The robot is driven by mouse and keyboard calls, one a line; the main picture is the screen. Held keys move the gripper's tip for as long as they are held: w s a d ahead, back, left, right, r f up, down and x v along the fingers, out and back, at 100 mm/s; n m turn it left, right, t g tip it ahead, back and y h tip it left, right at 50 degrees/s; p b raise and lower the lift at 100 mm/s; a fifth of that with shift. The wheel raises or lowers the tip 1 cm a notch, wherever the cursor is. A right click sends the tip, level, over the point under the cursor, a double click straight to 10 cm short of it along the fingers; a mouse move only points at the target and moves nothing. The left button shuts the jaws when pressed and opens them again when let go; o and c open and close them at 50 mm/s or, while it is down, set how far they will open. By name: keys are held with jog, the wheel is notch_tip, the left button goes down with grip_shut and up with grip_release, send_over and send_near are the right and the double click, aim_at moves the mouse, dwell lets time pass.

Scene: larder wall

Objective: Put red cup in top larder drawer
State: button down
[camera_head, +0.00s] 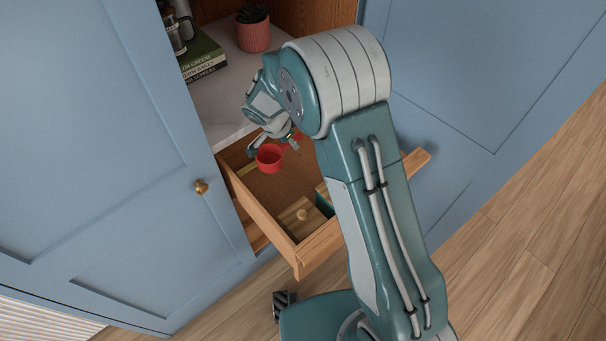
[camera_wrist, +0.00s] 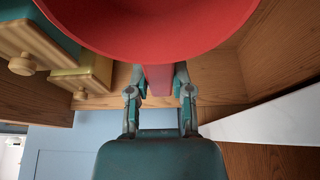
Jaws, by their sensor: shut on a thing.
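The red cup (camera_head: 269,157) is a small measuring cup with a handle. My gripper (camera_head: 282,142) is shut on its handle and holds it over the open wooden drawer (camera_head: 262,212). In the wrist view the cup (camera_wrist: 150,25) fills the top, and its handle runs down between the two fingers of my gripper (camera_wrist: 160,80). The drawer is pulled out below the worktop. I cannot tell whether the cup touches the drawer floor. My arm hides the right part of the drawer.
Wooden-topped boxes with knobs (camera_head: 301,214) sit at the drawer's front. Above is a pale worktop (camera_head: 222,92) with books (camera_head: 203,58), a potted succulent (camera_head: 253,33) and a glass press. Blue doors (camera_head: 90,130) flank both sides. The rear of the drawer looks clear.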

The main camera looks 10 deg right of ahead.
aim_at(285, 146)
notch_tip(285, 146, down, 13)
jog(key=shift+a+f, duration=0.1)
jog(key=shift+f, duration=0.05)
jog(key=shift+w+d+f, duration=0.35)
jog(key=shift+w+d, duration=0.2)
jog(key=shift+d, duration=0.25)
jog(key=shift+w+d+f, duration=0.3)
jog(key=shift+w+d, duration=0.25)
jog(key=shift+d, duration=0.25)
jog(key=c, duration=0.5)
grip_release()
jog(key=v, duration=1.2)
jog(key=shift+r, duration=0.15)
